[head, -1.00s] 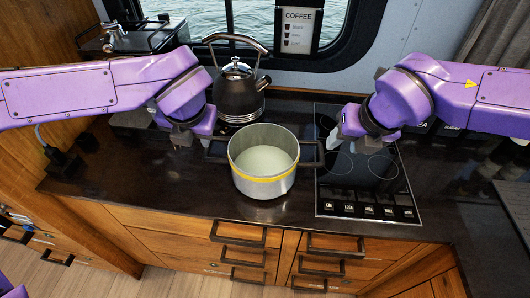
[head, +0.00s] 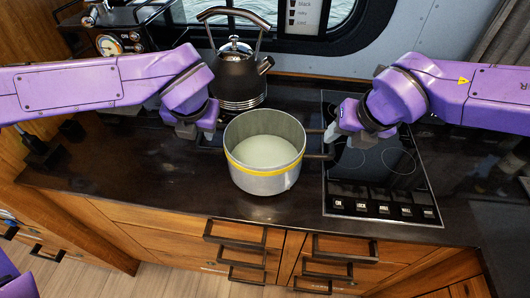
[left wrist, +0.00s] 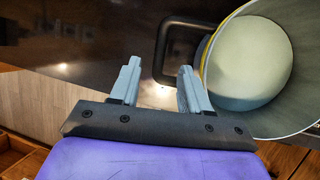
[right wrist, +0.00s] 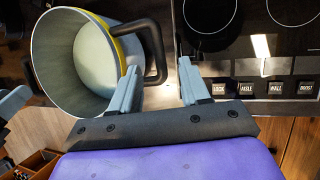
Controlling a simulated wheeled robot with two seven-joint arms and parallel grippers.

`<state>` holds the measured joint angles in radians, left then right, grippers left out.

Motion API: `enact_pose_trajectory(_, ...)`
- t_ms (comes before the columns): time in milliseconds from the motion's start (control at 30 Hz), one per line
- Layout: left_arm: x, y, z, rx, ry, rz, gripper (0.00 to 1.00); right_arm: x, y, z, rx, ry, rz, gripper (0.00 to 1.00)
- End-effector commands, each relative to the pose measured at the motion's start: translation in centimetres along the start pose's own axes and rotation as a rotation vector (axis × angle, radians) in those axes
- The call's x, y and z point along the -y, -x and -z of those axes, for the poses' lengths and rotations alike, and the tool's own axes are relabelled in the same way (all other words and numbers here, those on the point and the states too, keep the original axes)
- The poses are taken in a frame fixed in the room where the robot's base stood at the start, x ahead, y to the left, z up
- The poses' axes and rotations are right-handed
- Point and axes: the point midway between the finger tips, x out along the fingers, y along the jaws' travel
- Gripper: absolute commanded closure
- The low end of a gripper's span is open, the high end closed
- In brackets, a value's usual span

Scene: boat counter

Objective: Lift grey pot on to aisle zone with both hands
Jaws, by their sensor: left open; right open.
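The grey pot (head: 265,181) with a yellow band stands upright on the dark counter, left of the cooktop (head: 384,207), with pale contents inside. My left gripper (head: 190,132) is open beside the pot's left handle, which shows ahead of the fingers (left wrist: 160,75) in the left wrist view. My right gripper (head: 335,133) is open near the right handle (right wrist: 155,48). In the right wrist view that handle lies just ahead of and between the open fingers (right wrist: 157,80). Whether any finger touches a handle is unclear. The AISLE label (right wrist: 246,90) is on the cooktop's front strip.
A black kettle (head: 238,75) stands close behind the pot. An espresso machine (head: 115,35) is at the back left. Drawers (head: 200,240) with dark handles lie below the counter edge. The cooktop surface looks clear of cookware.

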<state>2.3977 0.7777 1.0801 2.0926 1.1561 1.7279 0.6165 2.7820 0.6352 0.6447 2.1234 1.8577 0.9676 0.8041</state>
Motion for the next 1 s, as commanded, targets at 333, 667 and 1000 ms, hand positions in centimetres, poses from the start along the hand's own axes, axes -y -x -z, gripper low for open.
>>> enact_pose_trajectory(333, 0.0, -6.5, 0.1, -0.004, 0.001, 0.0, 0.53, 0.1, -6.5, 0.1, -0.003, 0.0, 0.003, 0.54)
enact_pose_trajectory(667, 0.0, -8.2, 0.0, 0.0, 0.0, 0.0, 0.53, 0.0, -8.2, 0.0, -0.001, 0.0, 0.0, 0.54)
enact_pose_trajectory(1000, 0.0, -8.2, 0.0, 0.0, 0.0, 0.0, 1.0, 0.0, -8.2, 0.0, -0.001, -0.001, 0.0, 1.0)
